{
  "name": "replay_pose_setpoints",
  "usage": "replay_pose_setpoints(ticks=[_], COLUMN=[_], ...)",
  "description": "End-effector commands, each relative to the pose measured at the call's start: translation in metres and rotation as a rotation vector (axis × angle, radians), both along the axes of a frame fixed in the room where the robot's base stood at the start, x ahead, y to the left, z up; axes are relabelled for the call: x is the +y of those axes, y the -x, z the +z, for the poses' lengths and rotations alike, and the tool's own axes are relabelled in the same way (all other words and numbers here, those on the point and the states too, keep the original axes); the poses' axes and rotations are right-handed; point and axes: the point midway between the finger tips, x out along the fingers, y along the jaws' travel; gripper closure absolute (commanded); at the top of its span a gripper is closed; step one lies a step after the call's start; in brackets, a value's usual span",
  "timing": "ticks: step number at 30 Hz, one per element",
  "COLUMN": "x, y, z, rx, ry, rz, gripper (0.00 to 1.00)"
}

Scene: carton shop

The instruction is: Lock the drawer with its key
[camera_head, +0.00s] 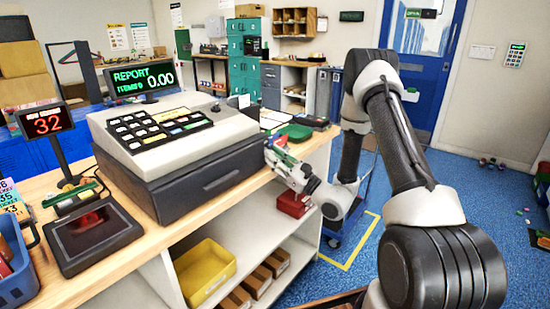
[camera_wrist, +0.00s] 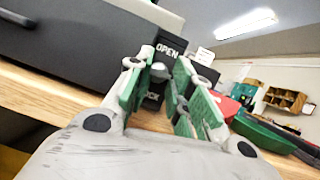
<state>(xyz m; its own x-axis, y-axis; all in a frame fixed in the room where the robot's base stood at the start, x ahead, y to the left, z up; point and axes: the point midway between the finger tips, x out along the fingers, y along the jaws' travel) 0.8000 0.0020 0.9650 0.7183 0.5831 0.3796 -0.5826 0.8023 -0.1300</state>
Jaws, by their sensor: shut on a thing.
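The cash register (camera_head: 170,130) stands on the wooden counter, with its dark grey drawer (camera_head: 205,190) below it; the drawer looks pushed in. In the wrist view the drawer front (camera_wrist: 75,45) fills the upper left. Right of it is a black lock plate (camera_wrist: 170,48) marked OPEN at the top, with lower lettering partly covered. My gripper (camera_head: 272,150) is at the drawer's right end. In the wrist view its green-padded fingers (camera_wrist: 160,80) are closed around a small grey key head (camera_wrist: 160,69) in front of the plate. The key's shaft and slot are hidden.
A green tray (camera_head: 295,132) lies behind my gripper on the counter. A yellow bin (camera_head: 206,270) sits on the shelf below. A card reader (camera_head: 92,234) is at front left. Blue floor is open at right.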

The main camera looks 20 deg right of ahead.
Motion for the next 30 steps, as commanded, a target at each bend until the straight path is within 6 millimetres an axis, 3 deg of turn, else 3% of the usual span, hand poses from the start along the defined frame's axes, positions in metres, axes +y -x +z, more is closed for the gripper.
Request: replay_pose_setpoints(ticks=[8, 9, 12, 25, 30], x=[0.000, 0.000, 0.000, -0.001, -0.011], y=[0.000, 0.000, 0.000, 0.001, 0.013], z=[-0.001, -0.001, -0.001, -0.001, -0.008], rx=[0.004, 0.004, 0.004, 0.001, 0.002], ry=[0.000, 0.000, 0.000, 0.000, 0.000], rz=[0.000, 0.000, 0.000, 0.001, -0.002], gripper=[1.00, 0.72, 0.55, 0.55, 0.55])
